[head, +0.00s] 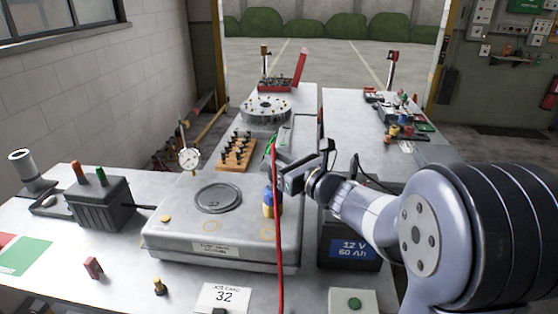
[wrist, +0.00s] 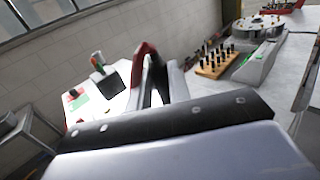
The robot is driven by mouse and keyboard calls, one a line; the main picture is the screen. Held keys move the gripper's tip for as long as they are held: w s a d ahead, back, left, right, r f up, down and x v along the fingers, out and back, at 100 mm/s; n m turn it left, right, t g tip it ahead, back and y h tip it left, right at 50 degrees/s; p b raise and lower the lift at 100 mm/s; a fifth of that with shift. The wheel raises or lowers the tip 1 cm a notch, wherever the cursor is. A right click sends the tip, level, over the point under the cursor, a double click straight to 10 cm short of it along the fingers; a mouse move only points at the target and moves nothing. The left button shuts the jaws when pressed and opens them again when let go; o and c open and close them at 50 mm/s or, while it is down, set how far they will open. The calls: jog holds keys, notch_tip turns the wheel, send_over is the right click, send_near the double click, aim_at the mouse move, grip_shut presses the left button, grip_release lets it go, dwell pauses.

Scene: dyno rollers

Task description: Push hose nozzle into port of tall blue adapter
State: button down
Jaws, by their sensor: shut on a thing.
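My gripper (head: 278,172) is in the middle of the head view, above the grey case. It is shut on the hose end. The red hose (head: 278,235) runs down past it toward the front edge, and a green piece shows at its top (head: 270,146). The blue adapter (head: 267,196), with a yellow lower part, stands on the case just below my gripper, partly behind the hose. The nozzle tip and the port are hidden, so I cannot tell whether they touch.
The grey case (head: 180,235) carries a round disc (head: 218,198). A wooden rack of black pegs (head: 236,152) and a dial gauge (head: 190,158) stand behind it. A 12 V battery (head: 350,250) is at the right, below my arm. A dark box (head: 102,203) stands at the left.

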jog(key=shift+f+b, duration=0.6)
jog(key=shift+b, duration=0.25)
dwell(0.3)
jog(key=c, duration=1.2)
grip_release()
jog(key=shift+c, duration=0.2)
jog(key=b+v, duration=0.1)
jog(key=v, duration=0.9)
jog(key=shift+s+d, duration=0.25)
jog(key=shift+s, duration=0.1)
jog(key=p+x, duration=0.1)
jog(key=x, duration=1)
jog(key=shift+r+p, duration=0.35)
jog(key=shift+p, duration=0.1)
jog(key=shift+f, duration=0.15)
